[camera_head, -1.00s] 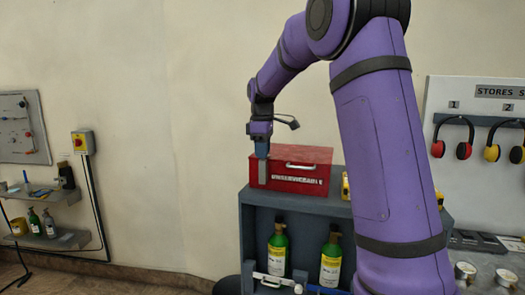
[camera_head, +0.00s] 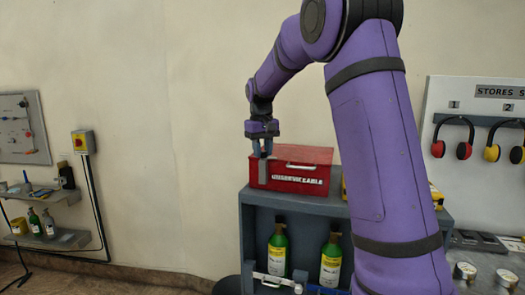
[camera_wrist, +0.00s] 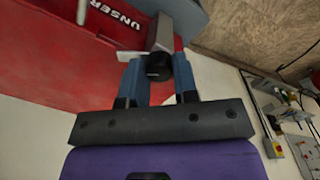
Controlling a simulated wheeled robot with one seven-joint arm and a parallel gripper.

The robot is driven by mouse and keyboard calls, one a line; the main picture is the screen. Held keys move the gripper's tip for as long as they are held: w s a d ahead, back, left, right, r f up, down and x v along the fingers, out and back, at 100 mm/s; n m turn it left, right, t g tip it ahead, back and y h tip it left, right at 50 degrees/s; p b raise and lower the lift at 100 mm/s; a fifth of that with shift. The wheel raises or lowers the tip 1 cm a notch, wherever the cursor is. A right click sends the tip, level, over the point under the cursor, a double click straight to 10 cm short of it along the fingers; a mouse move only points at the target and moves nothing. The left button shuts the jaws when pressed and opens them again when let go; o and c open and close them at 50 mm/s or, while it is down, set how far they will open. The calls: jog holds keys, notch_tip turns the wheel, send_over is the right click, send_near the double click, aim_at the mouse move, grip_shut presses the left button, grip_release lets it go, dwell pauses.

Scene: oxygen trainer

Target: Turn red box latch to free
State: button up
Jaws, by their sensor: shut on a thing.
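The red box (camera_head: 310,184), lettered "UNSERVICEABLE" on its front, sits on top of a grey cabinet. A grey latch plate (camera_head: 262,173) runs up the left part of its front. In the wrist view the latch's grey bar (camera_wrist: 163,34) has a round black knob (camera_wrist: 157,67) at its end. My gripper (camera_head: 263,151) is at the top of the latch. Its two blue fingers (camera_wrist: 160,80) stand on both sides of the knob in the wrist view, shut on it. The fingers partly hide the knob's sides.
The grey cabinet (camera_head: 246,225) holds green bottles (camera_head: 278,249) with yellow labels below the box. Wall shelves (camera_head: 60,197) and a red-yellow switch (camera_head: 83,141) are at left. Ear defenders (camera_head: 453,140) hang at right.

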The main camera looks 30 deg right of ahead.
jog(key=m, duration=0.5)
jog(key=shift+r+m, duration=0.1)
jog(key=shift+m, duration=0.3)
dwell(0.4)
jog(key=o, duration=0.9)
notch_tip(320, 180, up, 11)
jog(key=shift+w+a+f, duration=0.1)
jog(key=shift+w+f, duration=0.05)
dwell(0.3)
